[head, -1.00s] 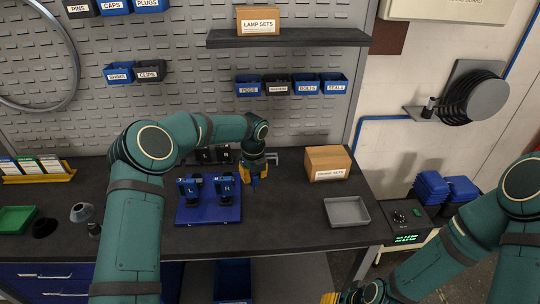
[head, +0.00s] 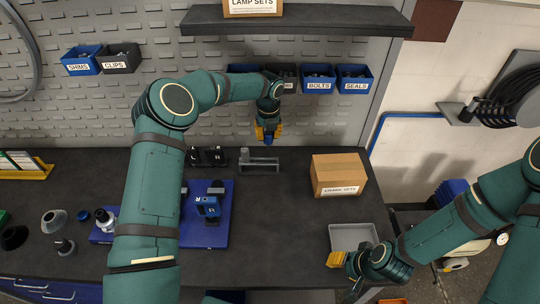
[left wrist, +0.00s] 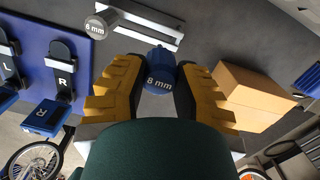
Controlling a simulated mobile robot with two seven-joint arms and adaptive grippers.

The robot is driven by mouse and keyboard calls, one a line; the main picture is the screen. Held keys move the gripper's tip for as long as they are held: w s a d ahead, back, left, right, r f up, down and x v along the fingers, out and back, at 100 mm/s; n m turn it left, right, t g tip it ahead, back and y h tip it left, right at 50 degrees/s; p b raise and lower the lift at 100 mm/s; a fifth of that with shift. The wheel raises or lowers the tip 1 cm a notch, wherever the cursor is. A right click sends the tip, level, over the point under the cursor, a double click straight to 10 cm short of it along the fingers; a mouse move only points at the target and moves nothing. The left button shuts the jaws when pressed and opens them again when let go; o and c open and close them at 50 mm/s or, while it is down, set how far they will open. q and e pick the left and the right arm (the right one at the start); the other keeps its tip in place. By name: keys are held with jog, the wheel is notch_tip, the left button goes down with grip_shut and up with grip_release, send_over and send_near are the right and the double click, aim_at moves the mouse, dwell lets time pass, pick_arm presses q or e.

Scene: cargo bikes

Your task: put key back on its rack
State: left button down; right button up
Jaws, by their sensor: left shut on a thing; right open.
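My left gripper (head: 268,132) is shut on a blue key, which shows below its fingers in the head view (head: 268,139). In the left wrist view the key (left wrist: 160,75) has a round end marked "8 mm" between the yellow fingers (left wrist: 158,88). The grey metal rack (head: 259,164) stands on the bench below the gripper, apart from the key. In the left wrist view the rack (left wrist: 150,22) shows at the top, with a grey round end (left wrist: 97,25) marked in mm beside it. My right gripper (head: 341,260) is open beside the grey tray at the bench's front right.
A cardboard box (head: 338,174) stands right of the rack, with the grey tray (head: 340,240) in front of it. A blue board (head: 220,235) with upright holders lies left. A shelf (head: 300,20) and bins (head: 318,78) are above.

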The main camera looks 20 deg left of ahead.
aim_at(268, 142)
pick_arm(q)
notch_tip(268, 142, down, 4)
jog(key=shift+s, duration=0.1)
pick_arm(e)
jog(key=shift+s+f, duration=0.1)
jog(key=shift+f, duration=0.1)
pick_arm(q)
notch_tip(268, 142, down, 5)
jog(key=b, duration=0.2)
jog(key=shift+b, duration=0.3)
pick_arm(e)
notch_tip(268, 142, down, 2)
jog(key=shift+f, duration=0.15)
pick_arm(q)
jog(key=shift+r, duration=0.1)
jog(key=shift+f+b, duration=0.4)
jog(key=shift+f, duration=0.1)
pick_arm(e)
jog(key=shift+f, duration=0.4)
pick_arm(q)
jog(key=c, duration=0.8)
grip_release()
jog(key=shift+r, duration=0.1)
pick_arm(e)
jog(key=shift+r, duration=0.1)
